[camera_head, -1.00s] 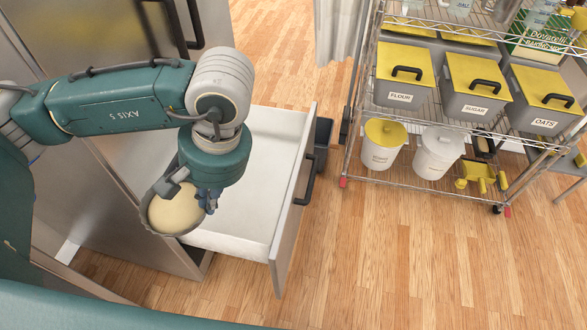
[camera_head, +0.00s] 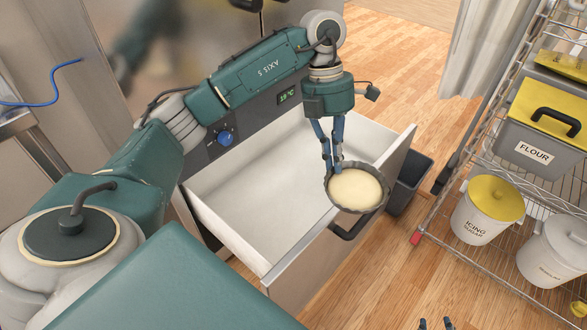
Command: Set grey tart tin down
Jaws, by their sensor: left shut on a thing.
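The grey tart tin (camera_head: 357,208), round with a fluted rim and a pale filling, is held up in the air. My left gripper (camera_head: 333,166) points down and is shut on the tin's far left rim. The tin is roughly level and shows over the front panel of the open drawer (camera_head: 241,183); its exact height above it is hard to tell. Two dark fingertips of my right gripper (camera_head: 436,323) show at the bottom edge, apart with nothing between them.
The drawer's white inside is empty where I see it. A dark bin (camera_head: 408,184) stands on the floor beyond the drawer front. A wire rack at the right holds a flour box (camera_head: 540,135) and an icing sugar tub (camera_head: 488,209). A blue knob (camera_head: 225,138) sits above the drawer.

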